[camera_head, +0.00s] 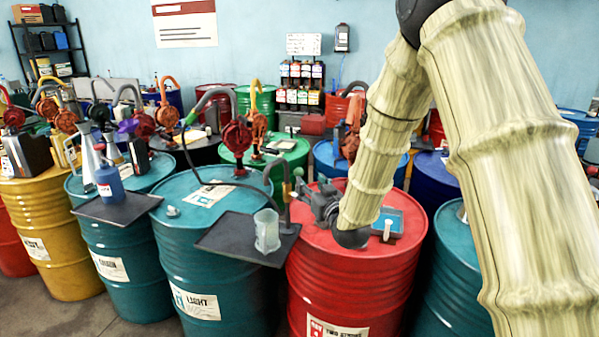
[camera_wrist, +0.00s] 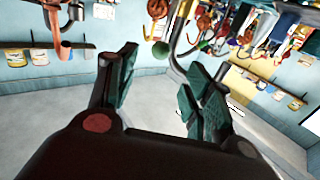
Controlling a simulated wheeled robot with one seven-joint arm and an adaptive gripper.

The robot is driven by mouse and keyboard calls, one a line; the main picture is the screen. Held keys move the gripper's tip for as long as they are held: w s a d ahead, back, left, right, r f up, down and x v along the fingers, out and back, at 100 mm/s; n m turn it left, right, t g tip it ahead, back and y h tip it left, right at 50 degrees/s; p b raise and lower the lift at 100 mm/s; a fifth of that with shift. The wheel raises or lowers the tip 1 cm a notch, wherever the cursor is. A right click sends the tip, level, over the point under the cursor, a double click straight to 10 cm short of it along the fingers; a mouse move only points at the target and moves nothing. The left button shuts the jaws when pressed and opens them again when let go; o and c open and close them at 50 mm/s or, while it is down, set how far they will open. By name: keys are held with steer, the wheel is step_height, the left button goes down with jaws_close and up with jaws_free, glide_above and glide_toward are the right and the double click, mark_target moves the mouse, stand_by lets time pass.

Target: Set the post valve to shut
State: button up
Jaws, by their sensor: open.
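A thin grey post with a curved spout and a yellow band (camera_head: 286,189) stands beside the dark tray, at the edge of the red drum; it may be the post valve. Its handle is too small to read, so I cannot tell its setting. My gripper (camera_head: 312,197) is just right of this post, above the red drum (camera_head: 350,275), and hides part of that area. In the wrist view my gripper (camera_wrist: 162,68) has its fingers apart with nothing between them. A curved grey pipe (camera_wrist: 176,62) and a green round end (camera_wrist: 160,49) show beyond the fingertips.
A clear beaker (camera_head: 267,231) stands on the dark tray (camera_head: 225,241), close left of my gripper. A blue-topped tray (camera_head: 389,221) lies right of my wrist on the red drum. Drums with red and orange hand pumps (camera_head: 236,137) crowd behind and left.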

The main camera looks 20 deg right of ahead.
mark_target(301, 174)
steer(key=w+p, duration=0.1)
steer(key=w, duration=0.2)
steer(key=w+p, duration=0.1)
steer(key=w, duration=0.3)
steer(key=w+a+p, duration=0.1)
steer(key=w, duration=0.2)
steer(key=shift+w+f+p, duration=0.1)
steer(key=shift+w+p, duration=0.05)
steer(key=shift+p, duration=0.15)
steer(key=shift+d, duration=0.1)
jaws_close()
